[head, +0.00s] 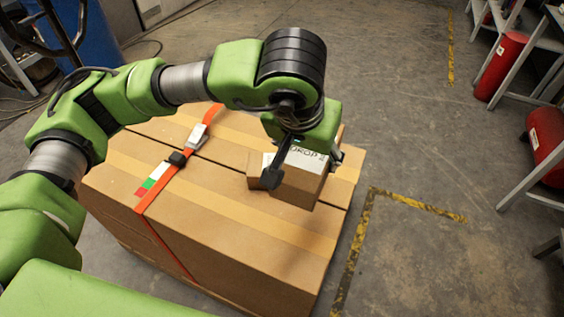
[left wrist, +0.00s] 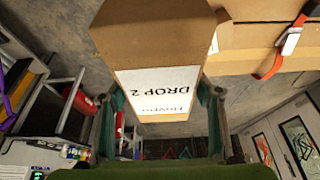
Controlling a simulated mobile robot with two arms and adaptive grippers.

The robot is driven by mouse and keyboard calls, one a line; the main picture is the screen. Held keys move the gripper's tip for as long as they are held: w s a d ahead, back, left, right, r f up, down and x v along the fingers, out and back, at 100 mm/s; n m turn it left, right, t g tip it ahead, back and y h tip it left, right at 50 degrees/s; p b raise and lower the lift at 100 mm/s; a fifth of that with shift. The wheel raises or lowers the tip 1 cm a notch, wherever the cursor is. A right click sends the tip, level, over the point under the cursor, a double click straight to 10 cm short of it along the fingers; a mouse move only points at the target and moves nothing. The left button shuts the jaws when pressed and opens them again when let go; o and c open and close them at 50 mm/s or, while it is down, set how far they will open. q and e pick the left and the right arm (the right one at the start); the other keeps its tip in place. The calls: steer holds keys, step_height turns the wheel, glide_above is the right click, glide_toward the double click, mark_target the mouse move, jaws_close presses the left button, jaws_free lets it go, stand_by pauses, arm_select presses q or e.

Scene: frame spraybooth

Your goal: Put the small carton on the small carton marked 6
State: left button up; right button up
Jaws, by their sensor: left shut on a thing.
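My left gripper (head: 304,168) is shut on a small brown carton (head: 296,190) with a white label, one finger on each side. In the left wrist view the gripper (left wrist: 160,108) holds this carton (left wrist: 150,35), and its label reads "DROP 2" upside down. Another small carton (head: 254,163) shows partly behind the held one in the head view, on top of the large strapped carton. Its marking is hidden, so I cannot tell whether it is the one marked 6. I cannot tell whether the held carton touches anything below. My right gripper is out of view.
The large carton stack (head: 215,215) has an orange strap (head: 172,180) with a buckle across its top. Yellow-black floor tape (head: 420,205) lies to its right. The floor between is clear.

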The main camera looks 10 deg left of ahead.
arm_select(q)
steer(key=w+a+f, duration=0.2)
steer(key=w, duration=0.1)
steer(key=w+a+f+b, duration=0.1)
steer(key=w+a+f, duration=0.1)
steer(key=w+f, duration=0.1)
steer(key=w+a+f, duration=0.2)
steer(key=w+f, duration=0.1)
steer(key=shift+w+a, duration=0.2)
steer(key=shift+a, duration=0.2)
steer(key=shift+w+a+f+b, duration=0.2)
steer(key=shift+w+f+b, duration=0.1)
steer(key=shift+w, duration=0.05)
steer(key=shift+w+a+f, duration=0.1)
steer(key=shift+f, duration=0.15)
step_height(320, 180, down, 3)
steer(key=shift+w+a+f+b, duration=0.1)
steer(key=shift+f+b, duration=0.05)
steer(key=shift+b, duration=0.3)
steer(key=shift+w, duration=0.1)
